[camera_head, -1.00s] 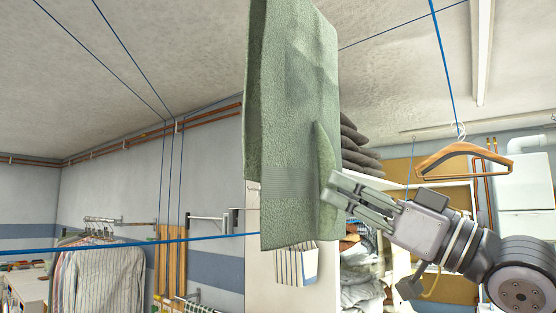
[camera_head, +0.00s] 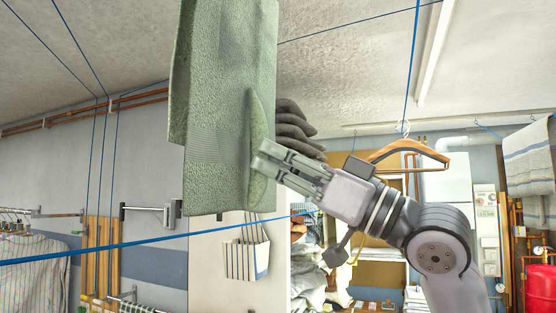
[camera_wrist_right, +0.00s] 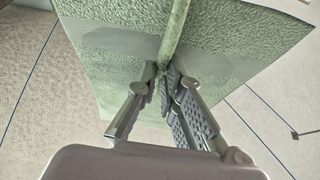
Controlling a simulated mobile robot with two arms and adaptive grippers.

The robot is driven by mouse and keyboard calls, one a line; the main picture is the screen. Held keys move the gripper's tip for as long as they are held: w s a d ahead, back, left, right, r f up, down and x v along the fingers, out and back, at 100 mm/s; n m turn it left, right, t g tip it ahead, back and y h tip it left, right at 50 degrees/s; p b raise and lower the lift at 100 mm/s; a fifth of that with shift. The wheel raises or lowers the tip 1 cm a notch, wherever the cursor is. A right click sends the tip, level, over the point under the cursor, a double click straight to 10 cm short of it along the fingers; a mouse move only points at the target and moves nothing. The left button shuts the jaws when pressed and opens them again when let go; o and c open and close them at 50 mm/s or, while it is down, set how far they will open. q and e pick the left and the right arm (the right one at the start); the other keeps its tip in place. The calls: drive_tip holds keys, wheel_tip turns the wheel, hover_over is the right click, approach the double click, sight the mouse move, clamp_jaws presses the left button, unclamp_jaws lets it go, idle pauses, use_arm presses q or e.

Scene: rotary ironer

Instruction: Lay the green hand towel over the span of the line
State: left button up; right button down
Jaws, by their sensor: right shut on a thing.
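The green hand towel (camera_head: 215,130) hangs tall in the middle of the head view, its top cut off by the upper frame edge. My right gripper (camera_head: 266,160) is shut on a pinched fold at its right edge. In the right wrist view the towel (camera_wrist_right: 115,45) spreads above the fingers (camera_wrist_right: 166,75), with the fold between them. The blue line (camera_head: 120,244) crosses the head view from the left edge, rising toward the right. The towel's lower edge appears just above this line in the picture; its distance in depth is unclear. My left gripper is out of view.
Other blue lines run overhead, and one drops to an orange-brown hanger (camera_head: 408,154) at the right. A striped bag (camera_head: 246,258) hangs behind the line. Dark folded textiles (camera_head: 294,125) are stacked behind the towel. A red tank (camera_head: 541,285) stands far right.

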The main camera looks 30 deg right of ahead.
sight(248, 163)
drive_tip(key=w+a, duration=0.1)
drive_tip(key=w+a+p, duration=0.1)
drive_tip(key=w, duration=0.1)
drive_tip(key=shift+w+a, duration=0.25)
drive_tip(key=shift+a, duration=0.15)
drive_tip(key=shift+w+a+f+p, duration=0.55)
drive_tip(key=shift+w+a+f, duration=0.25)
drive_tip(key=shift+w+a, duration=1.4)
use_arm(q)
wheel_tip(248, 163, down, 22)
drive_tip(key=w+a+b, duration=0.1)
drive_tip(key=b, duration=2.3)
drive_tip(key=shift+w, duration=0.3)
use_arm(e)
wheel_tip(248, 163, down, 44)
drive_tip(key=shift+w+d+f, duration=0.15)
drive_tip(key=shift+d, duration=0.2)
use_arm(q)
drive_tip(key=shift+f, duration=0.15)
use_arm(e)
drive_tip(key=shift+f, duration=0.25)
drive_tip(key=c, duration=1.7)
unclamp_jaws()
drive_tip(key=shift+o, duration=0.2)
